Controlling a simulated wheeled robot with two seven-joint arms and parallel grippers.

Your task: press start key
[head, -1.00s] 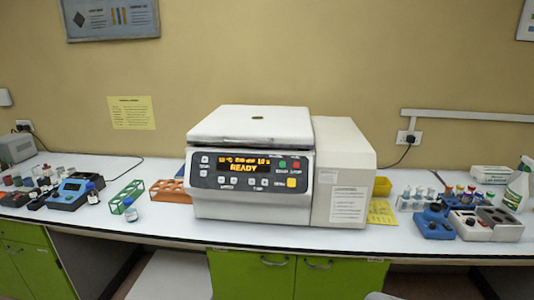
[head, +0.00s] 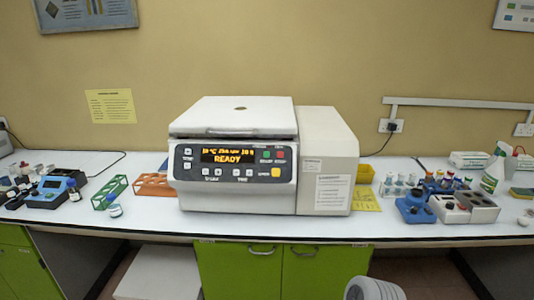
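A white centrifuge (head: 235,150) with its lid closed stands on the bench at the middle of the head view. Its dark front panel (head: 190,175) has an amber display (head: 228,156) reading READY. Neither of my grippers is in view.
A green rack (head: 110,192) and an orange rack (head: 153,186) stand left of the centrifuge, with a blue device (head: 57,190) farther left. Tubes, blue and white devices (head: 413,208) and a spray bottle (head: 494,175) are on the right. The bench strip before the centrifuge is clear.

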